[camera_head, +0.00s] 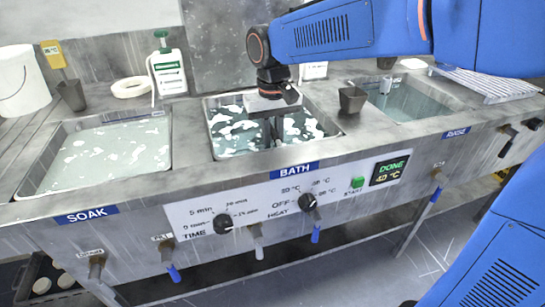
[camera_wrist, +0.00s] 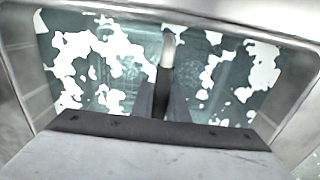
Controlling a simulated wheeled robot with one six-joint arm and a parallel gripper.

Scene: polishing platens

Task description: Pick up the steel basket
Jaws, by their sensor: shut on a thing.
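My gripper (camera_head: 273,130) points down into the middle basin, marked BATH (camera_head: 331,137), with its fingertips low at the foamy water. In the wrist view my gripper's fingers (camera_wrist: 166,100) are shut on a pale, rounded bar, the handle of the steel basket (camera_wrist: 168,48). The bar runs away from the fingers over the bath. The rest of the basket is largely hidden by white foam and greenish water; only faint shapes show below the surface.
A SOAK basin (camera_head: 105,155) lies left and a RINSE basin (camera_head: 405,100) right. A dark cup (camera_head: 352,99) stands at the bath's right rim. A white-and-green bottle (camera_head: 168,72) stands behind. A draining rack (camera_head: 485,84) lies far right. The panel display (camera_head: 389,171) reads DONE.

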